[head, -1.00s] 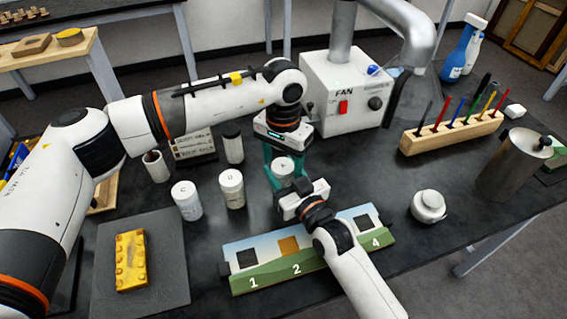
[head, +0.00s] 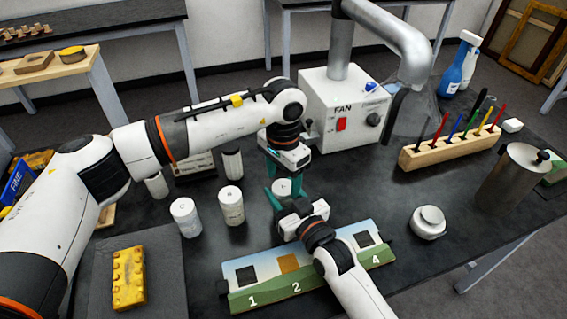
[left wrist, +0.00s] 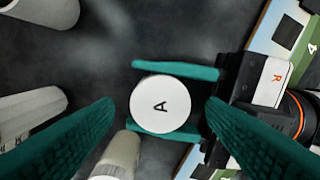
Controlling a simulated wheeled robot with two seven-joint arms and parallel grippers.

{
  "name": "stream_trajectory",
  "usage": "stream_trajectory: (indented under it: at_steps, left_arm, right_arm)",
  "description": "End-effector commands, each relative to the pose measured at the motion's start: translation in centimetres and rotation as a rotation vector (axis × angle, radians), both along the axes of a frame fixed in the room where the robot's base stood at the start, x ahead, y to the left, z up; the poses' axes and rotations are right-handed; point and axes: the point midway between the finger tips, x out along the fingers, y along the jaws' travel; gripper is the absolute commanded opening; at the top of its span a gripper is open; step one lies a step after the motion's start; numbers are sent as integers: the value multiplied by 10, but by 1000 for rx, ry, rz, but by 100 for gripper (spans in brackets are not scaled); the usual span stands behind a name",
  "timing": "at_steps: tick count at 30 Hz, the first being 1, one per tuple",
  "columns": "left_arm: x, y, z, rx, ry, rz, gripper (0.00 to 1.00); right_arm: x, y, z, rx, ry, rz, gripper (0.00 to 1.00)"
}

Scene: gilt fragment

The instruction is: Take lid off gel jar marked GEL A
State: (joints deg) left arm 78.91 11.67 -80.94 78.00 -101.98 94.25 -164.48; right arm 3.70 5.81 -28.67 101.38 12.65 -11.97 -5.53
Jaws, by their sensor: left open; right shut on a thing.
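The jar marked A (head: 282,187) stands upright at mid-bench, its white round lid facing up with a black A in the left wrist view (left wrist: 160,104). My right gripper (head: 283,197) is shut around the jar from the front; its two teal fingers lie along opposite sides of it in the left wrist view. My left gripper (head: 284,174) points down above the lid. Its fingers stand open, one each side of the lid and apart from it in the left wrist view (left wrist: 160,108). The jar's lower body is mostly hidden.
Two white jars (head: 186,217) (head: 231,205) stand to the left. A numbered panel (head: 270,292) lies in front, under my right arm. The fan box (head: 335,110) and its duct stand behind. A round white container (head: 429,222) sits right, with clear bench around it.

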Motion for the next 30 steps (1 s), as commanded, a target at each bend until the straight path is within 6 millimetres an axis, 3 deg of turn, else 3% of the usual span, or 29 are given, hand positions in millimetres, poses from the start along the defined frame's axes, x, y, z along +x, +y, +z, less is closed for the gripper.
stream_trajectory:
  at_steps: [6,14,23,26,30]
  left_arm:
    - [0,0,-16,0,0,0,65]
    - [0,0,-17,0,0,0,65]
    - [0,0,-17,0,-1,0,20]
    - [0,0,-17,0,-1,8,19]
    - [0,0,-17,1,-2,150,19]
  right_arm:
    - [0,0,1,2,-3,0,0]
    - [0,0,2,3,-4,0,0]
    - [0,0,2,3,-4,0,0]
    - [0,0,2,3,-4,0,0]
    - [0,0,2,3,-4,0,0]
